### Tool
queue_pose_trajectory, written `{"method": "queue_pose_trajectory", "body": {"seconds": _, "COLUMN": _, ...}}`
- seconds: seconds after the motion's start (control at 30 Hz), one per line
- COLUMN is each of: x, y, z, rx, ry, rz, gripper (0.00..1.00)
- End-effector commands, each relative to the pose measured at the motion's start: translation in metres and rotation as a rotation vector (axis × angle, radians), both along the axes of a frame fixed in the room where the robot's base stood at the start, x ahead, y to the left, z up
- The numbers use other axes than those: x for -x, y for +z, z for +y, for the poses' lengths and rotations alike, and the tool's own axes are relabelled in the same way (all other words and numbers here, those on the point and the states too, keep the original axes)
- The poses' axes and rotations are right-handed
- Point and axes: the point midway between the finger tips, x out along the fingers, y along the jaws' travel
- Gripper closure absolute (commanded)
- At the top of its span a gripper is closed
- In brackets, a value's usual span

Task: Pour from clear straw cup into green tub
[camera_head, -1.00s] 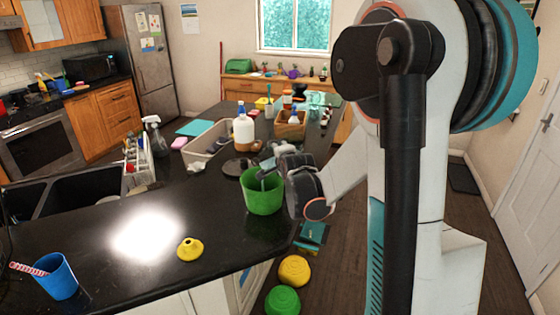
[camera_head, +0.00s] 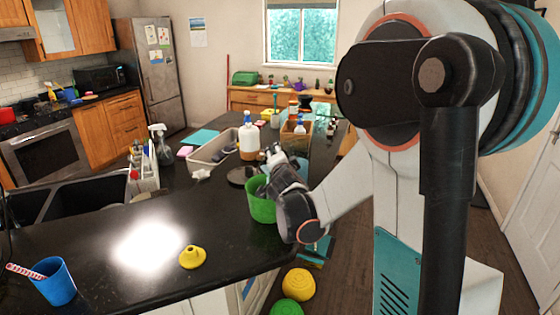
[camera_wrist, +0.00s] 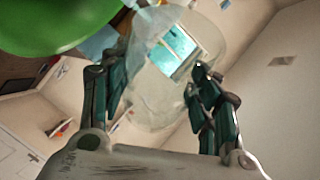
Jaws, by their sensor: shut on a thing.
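The green tub (camera_head: 260,208) stands on the dark counter near its right edge. My gripper (camera_head: 272,172) is above the tub's right rim in the head view and covers part of its mouth. In the wrist view my gripper (camera_wrist: 152,78) is shut around the clear straw cup (camera_wrist: 165,100), with a finger on either side. The cup is see-through and looks tilted. The tub (camera_wrist: 50,22) fills the upper left corner there, close to the cup. I cannot make out the cup in the head view, nor what is inside it or the tub.
A yellow funnel-shaped piece (camera_head: 192,257) and a blue cup with a striped straw (camera_head: 55,283) stand on the front counter. A white bottle (camera_head: 249,138) and a grey bin (camera_head: 212,148) are behind the tub. The sink (camera_head: 80,198) is at left. Yellow (camera_head: 299,283) and green bowls lie on the floor.

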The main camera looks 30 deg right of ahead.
Motion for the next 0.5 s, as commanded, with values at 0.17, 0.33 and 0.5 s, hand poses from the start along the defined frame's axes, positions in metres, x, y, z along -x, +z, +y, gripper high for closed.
{"method": "queue_pose_trajectory", "body": {"seconds": 0.17, "x": -0.0001, "y": 0.0003, "z": 0.0, "rx": 0.0, "ry": 0.0, "rz": 0.0, "gripper": 0.74}}
{"method": "queue_pose_trajectory", "body": {"seconds": 0.33, "x": 0.0003, "y": -0.0001, "z": 0.0015, "rx": 0.019, "ry": 0.0, "rz": 0.0, "gripper": 0.74}}
{"method": "queue_pose_trajectory", "body": {"seconds": 0.5, "x": 0.0014, "y": 0.0017, "z": 0.0054, "rx": 0.081, "ry": 0.0, "rz": -0.002, "gripper": 0.74}}
